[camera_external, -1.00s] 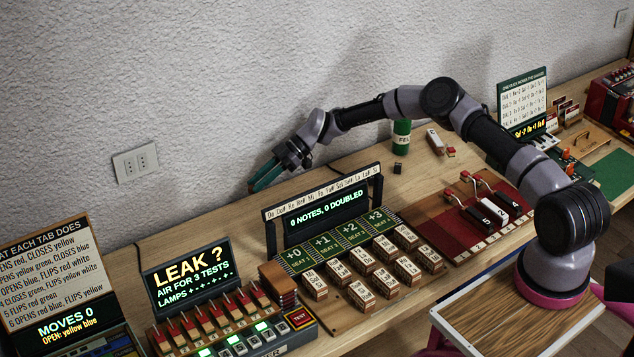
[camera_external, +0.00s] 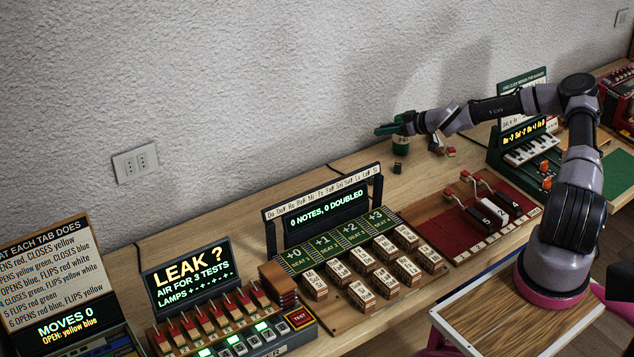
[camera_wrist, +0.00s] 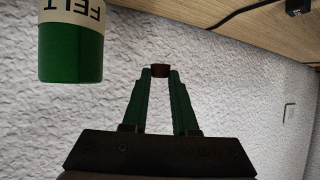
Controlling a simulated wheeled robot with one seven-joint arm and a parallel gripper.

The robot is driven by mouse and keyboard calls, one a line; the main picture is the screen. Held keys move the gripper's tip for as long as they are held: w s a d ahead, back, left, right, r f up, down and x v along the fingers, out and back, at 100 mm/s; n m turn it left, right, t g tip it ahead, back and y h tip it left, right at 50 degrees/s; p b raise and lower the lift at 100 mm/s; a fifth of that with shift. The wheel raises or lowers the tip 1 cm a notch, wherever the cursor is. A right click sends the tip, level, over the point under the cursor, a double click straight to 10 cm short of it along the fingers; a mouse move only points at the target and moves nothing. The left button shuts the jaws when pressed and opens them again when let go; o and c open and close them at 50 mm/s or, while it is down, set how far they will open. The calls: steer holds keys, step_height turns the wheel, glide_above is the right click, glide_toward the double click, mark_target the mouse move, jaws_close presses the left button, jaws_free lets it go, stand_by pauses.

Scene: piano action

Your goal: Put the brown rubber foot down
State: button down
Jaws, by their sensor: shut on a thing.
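The brown rubber foot (camera_wrist: 160,70) shows in the wrist view as a small brown block pinched between the tips of my two green fingers. My gripper (camera_external: 379,131) is shut on it and points left along the wall in the external view, above the back of the bench. In the wrist view, my gripper (camera_wrist: 160,72) holds the foot clear of any surface. The foot cannot be made out in the external view.
A green can labelled FELT (camera_external: 401,147) stands on the bench close to my gripper; the FELT can (camera_wrist: 72,50) is upside down in the wrist view. A small dark block (camera_external: 397,167) lies by it. Bare bench (camera_external: 350,165) shows left of the can, behind the beat panel (camera_external: 322,208).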

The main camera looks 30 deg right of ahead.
steer(key=f, duration=0.5)
steer(key=shift+s+d+f, duration=0.1)
steer(key=shift+d, duration=0.2)
steer(key=shift+f, duration=2.3)
steer(key=shift+f, duration=0.1)
steer(key=c, duration=0.7)
jaws_free()
